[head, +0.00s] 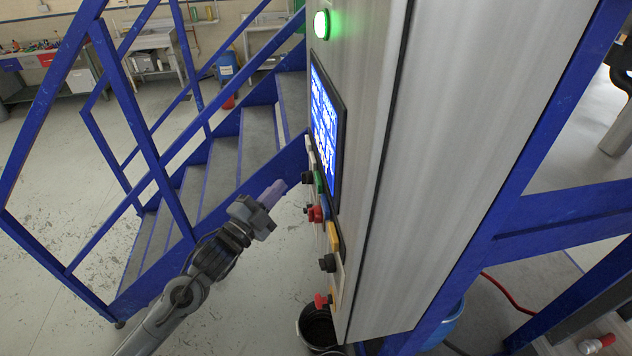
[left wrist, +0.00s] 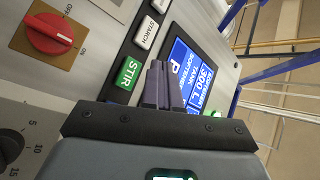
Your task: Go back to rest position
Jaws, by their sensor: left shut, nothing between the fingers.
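My left gripper (head: 272,193) is in front of the control panel on the grey cabinet (head: 440,130), a little below the blue-lit screen (head: 326,135). Its fingers are shut together and empty. In the left wrist view the shut fingers (left wrist: 162,84) appear beside the green STIR button (left wrist: 127,73) and the screen (left wrist: 190,70). I cannot tell for sure whether the fingertips touch the panel. My left arm comes up from the bottom of the head view. My right gripper is not in view.
The panel carries a red rotary knob (left wrist: 48,34), a START or STARCH button (left wrist: 147,33) and a black dial (left wrist: 8,145). A green lamp (head: 321,24) glows above the screen. Blue stairs with railings (head: 215,165) stand behind my arm. A black bucket (head: 318,328) is below the cabinet.

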